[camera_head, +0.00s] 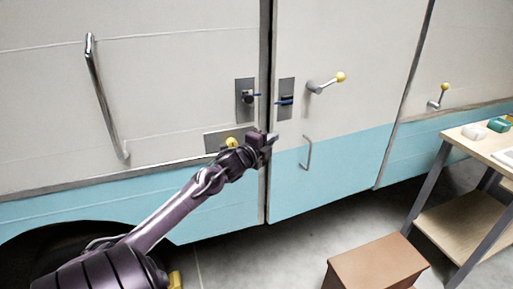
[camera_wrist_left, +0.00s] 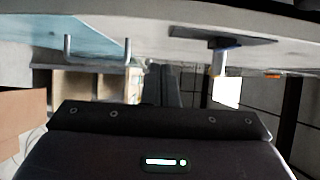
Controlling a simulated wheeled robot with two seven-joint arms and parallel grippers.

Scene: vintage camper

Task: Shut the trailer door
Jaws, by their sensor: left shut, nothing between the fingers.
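The trailer door (camera_head: 345,75) is white above and light blue below. A dark gap runs along its left edge beside the camper wall, and the door looks slightly ajar or nearly flush. My left gripper (camera_head: 270,140) is shut and empty at the door's left edge, below the latch plate; contact is unclear. The left wrist view looks along the door surface (camera_wrist_left: 150,28), with the pull handle (camera_wrist_left: 97,50) at left. My right gripper is not in view.
The camper wall (camera_head: 180,90) left of the gap has a long grab handle (camera_head: 103,100) and a matching latch plate (camera_head: 245,98). A brown box (camera_head: 375,264) stands on the floor at front right. A wooden workbench (camera_head: 480,150) stands at the right. Floor below the door is clear.

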